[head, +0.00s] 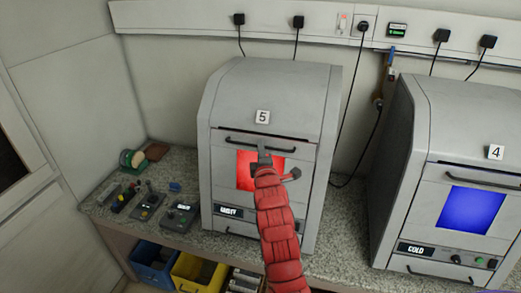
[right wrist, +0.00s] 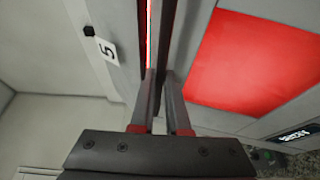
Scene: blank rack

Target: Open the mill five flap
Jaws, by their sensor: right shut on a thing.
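Mill five is the grey machine marked 5 (head: 262,117) on the counter; its number plate also shows in the right wrist view (right wrist: 106,49). Its front flap (head: 222,170) has a red lit window (right wrist: 255,60) and a dark bar handle (head: 236,143) along the top. A thin red line shows at the flap's upper edge, so a narrow gap seems to be there. My right gripper (head: 263,157) is at the middle of the handle and shut on it; its fingers (right wrist: 162,80) hide the gripped part. My left gripper is out of view.
A second grey machine marked 4 (head: 495,152), with a blue window, stands at the right. Small devices (head: 148,205) lie on the counter (head: 110,220) at the left. Blue (head: 153,262) and yellow (head: 197,270) bins sit below. Cords hang from the wall rail (head: 200,17).

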